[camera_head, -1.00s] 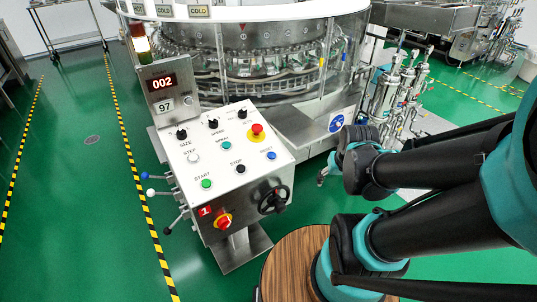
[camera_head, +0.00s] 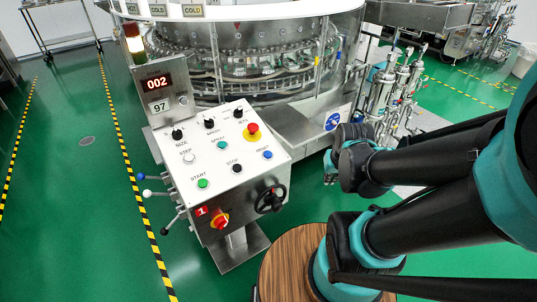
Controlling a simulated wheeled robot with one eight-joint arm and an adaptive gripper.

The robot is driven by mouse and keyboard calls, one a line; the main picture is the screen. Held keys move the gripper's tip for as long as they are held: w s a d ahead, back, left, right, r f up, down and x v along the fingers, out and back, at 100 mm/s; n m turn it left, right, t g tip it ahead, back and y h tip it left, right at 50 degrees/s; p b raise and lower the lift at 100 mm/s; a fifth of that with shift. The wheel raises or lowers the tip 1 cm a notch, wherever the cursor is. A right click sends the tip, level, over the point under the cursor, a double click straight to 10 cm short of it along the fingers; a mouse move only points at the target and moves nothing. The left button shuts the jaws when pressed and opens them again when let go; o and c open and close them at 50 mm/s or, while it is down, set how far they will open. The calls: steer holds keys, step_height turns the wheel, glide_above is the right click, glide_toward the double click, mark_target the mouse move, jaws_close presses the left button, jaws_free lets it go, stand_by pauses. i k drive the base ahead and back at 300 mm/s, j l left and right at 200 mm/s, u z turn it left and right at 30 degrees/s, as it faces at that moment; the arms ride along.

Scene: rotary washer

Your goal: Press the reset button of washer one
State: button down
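The washer's control panel (camera_head: 222,165) has a white sloped top and a red label "1" (camera_head: 201,211) on its front. The blue reset button (camera_head: 267,155) sits at the right of the top, with its label just above it. Beside it are a black stop button (camera_head: 236,169), a green start button (camera_head: 202,183), a white step button (camera_head: 189,158) and a teal spray button (camera_head: 222,145). A red emergency button on a yellow base (camera_head: 252,130) is behind the reset button. My arm is folded at the right. I cannot make out my gripper.
The rotary washer (camera_head: 250,65) stands behind the panel. A display reading "002" (camera_head: 157,84) rises at the panel's back left. Levers stick out left, and a black handwheel (camera_head: 270,200) and red-yellow switch (camera_head: 219,219) stick out in front. Green floor is open at left.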

mark_target(267, 154)
steer(key=k+j+z, duration=0.6)
steer(key=k, duration=0.3)
